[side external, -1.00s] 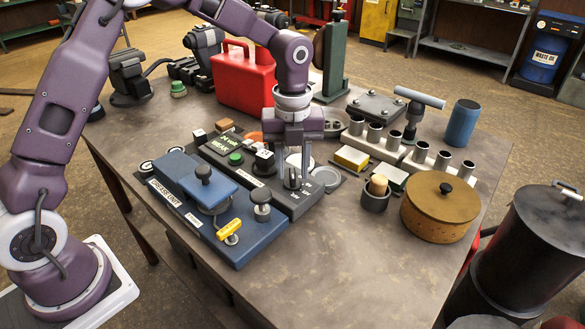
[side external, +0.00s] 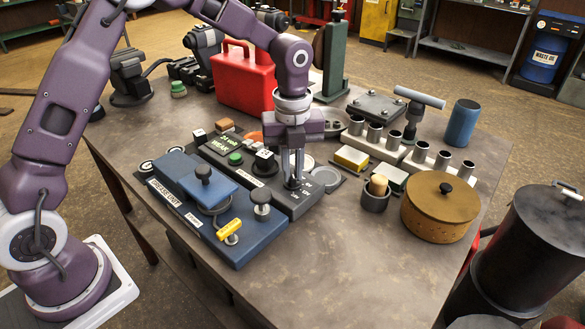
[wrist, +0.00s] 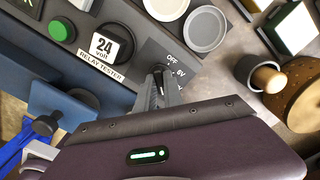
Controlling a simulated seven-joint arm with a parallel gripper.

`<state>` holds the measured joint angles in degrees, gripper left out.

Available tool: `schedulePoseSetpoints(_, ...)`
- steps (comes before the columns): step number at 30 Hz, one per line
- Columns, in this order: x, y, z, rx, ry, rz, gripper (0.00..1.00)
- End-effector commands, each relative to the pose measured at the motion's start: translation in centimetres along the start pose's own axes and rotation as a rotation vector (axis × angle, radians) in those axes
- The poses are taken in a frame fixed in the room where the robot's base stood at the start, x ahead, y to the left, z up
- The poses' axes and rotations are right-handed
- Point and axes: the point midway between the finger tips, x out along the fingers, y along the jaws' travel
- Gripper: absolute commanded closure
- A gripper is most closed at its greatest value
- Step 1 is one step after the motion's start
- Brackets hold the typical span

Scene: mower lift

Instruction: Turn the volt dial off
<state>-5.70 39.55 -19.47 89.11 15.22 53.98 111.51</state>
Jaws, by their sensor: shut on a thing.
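The volt dial (side external: 292,184) is a small black knob at the right end of the grey relay tester (side external: 268,193). In the wrist view the dial (wrist: 158,74) sits by the printed marks OFF and 6V; more marks show in the side view. My gripper (side external: 293,178) points down and is shut on the dial. The fingers hide part of the knob, so I cannot tell exactly which mark it points to. The relay tester shows in the wrist view with a "24 volt" plate (wrist: 104,45) and a green button (wrist: 62,30).
The blue grease unit (side external: 200,208) with a yellow handle (side external: 230,228) lies left of the tester. A round grey dish (side external: 325,177) is close on the right. A wooden pot (side external: 440,207) stands farther right. The table front is clear.

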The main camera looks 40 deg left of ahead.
Motion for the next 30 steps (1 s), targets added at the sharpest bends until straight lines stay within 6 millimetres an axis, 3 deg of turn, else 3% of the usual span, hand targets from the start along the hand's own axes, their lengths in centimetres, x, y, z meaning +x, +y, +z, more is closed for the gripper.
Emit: schedulePoseSetpoints(30, -0.14, -0.09, -0.07, -0.925, 0.0, -0.003, 1.0)
